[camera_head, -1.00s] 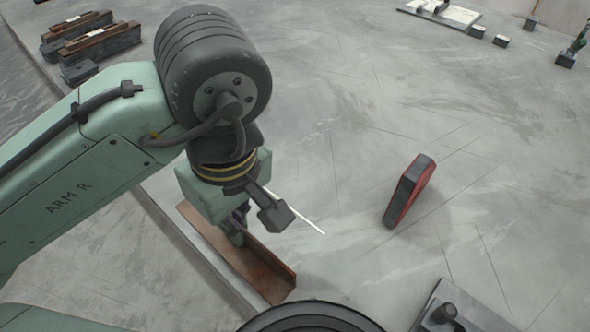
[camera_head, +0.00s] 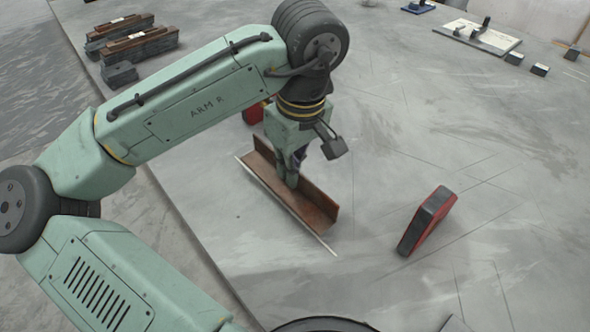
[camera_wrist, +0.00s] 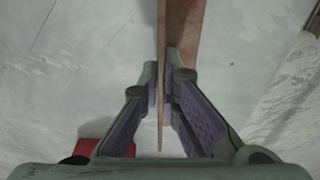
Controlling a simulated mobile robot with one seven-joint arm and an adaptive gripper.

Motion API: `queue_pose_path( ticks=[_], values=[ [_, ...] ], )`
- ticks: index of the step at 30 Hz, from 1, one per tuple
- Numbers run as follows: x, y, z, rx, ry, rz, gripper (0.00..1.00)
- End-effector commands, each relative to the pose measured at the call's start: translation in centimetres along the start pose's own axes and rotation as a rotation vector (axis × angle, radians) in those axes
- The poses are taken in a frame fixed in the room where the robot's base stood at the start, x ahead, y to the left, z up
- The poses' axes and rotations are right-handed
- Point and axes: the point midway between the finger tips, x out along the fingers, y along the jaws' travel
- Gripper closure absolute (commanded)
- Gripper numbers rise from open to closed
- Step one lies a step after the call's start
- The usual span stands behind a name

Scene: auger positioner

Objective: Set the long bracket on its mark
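The long bracket (camera_head: 318,205) is a rusty brown angle profile, with one flange upright and the other flat toward the lower left. My gripper (camera_head: 291,182) is shut on the upright flange near its middle. In the wrist view, the gripper's pads (camera_wrist: 161,82) press that flange of the bracket (camera_wrist: 187,35) from both sides. A thin white line (camera_head: 321,243), apparently the mark, runs along the lower-left edge of the bracket, nearly parallel. I cannot tell whether the bracket touches the table or hangs just above it.
A red and black block (camera_head: 427,221) stands to the right. Another red piece (camera_head: 253,113) shows behind my gripper. Rusty bars on dark blocks (camera_head: 133,42) stand at the back left, a white plate (camera_head: 482,37) at the back right. The grey table (camera_head: 390,130) is clear between them.

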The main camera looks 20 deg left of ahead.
Motion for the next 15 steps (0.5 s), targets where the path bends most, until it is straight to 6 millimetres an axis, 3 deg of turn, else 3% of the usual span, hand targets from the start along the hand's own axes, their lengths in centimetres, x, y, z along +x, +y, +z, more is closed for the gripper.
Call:
queue_pose_path(
  ticks=[6,15],
  values=[
    [0.1,1.6,-0.9,0.0,0.001,0.001,1.0],
    [3.6,1.6,-0.6,0.0,0.003,0.0,1.0]
  ],
)
